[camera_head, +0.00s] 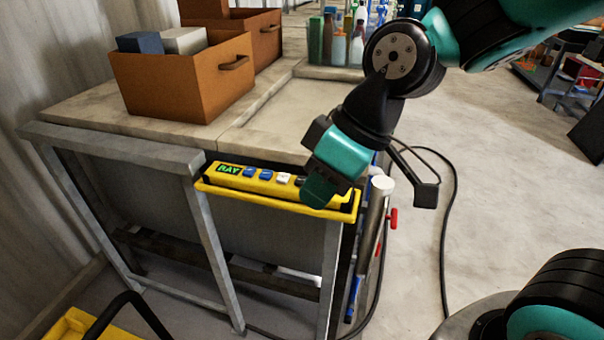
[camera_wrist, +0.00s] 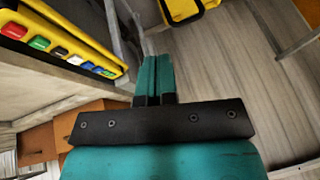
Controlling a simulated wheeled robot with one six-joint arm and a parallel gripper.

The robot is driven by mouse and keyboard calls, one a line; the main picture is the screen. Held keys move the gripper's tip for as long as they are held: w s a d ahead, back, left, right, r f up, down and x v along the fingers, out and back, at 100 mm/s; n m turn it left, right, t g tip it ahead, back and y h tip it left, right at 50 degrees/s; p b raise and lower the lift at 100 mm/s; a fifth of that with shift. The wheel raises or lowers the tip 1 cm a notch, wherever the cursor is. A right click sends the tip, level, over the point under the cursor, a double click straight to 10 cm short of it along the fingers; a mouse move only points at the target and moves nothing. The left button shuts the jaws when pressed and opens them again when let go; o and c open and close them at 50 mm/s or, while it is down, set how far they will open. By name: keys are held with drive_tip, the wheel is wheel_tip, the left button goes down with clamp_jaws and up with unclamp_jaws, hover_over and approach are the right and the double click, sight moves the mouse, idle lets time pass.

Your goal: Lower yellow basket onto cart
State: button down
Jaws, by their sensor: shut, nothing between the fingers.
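The yellow basket (camera_head: 66,328) shows only in part at the bottom left corner of the head view, with a black arched handle. A yellow and black thing at the top of the wrist view (camera_wrist: 182,10) looks like the same basket, cut off by the edge. Whether it rests on the cart or the floor I cannot tell; no cart is clearly seen. My gripper (camera_head: 318,194) is over the right end of a yellow button panel (camera_head: 235,184), apart from the basket. In the wrist view my gripper's teal fingers (camera_wrist: 154,72) are together and empty.
The panel has a green display and several coloured buttons, and also shows in the wrist view (camera_wrist: 75,45). It sits on a grey metal frame (camera_head: 195,225). Brown boxes (camera_head: 180,85) and bottles (camera_head: 340,45) stand behind. A black cable crosses the open floor (camera_head: 510,180) at right.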

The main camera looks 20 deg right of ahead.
drive_tip(key=w+n+t+p, duration=0.2)
drive_tip(key=w+n+p, duration=0.1)
drive_tip(key=w, duration=0.8)
drive_tip(key=n+t+p, duration=0.2)
drive_tip(key=n+t, duration=0.2)
hover_over(301, 181)
wheel_tip(301, 181, down, 4)
drive_tip(key=shift+f, duration=0.25)
drive_tip(key=shift+f, duration=0.1)
wheel_tip(301, 181, down, 8)
drive_tip(key=b, duration=0.4)
drive_tip(key=shift+b, duration=0.4)
drive_tip(key=shift+f+b, duration=0.35)
drive_tip(key=shift+b, duration=0.05)
drive_tip(key=shift+f+b, duration=0.4)
drive_tip(key=shift+b, duration=0.2)
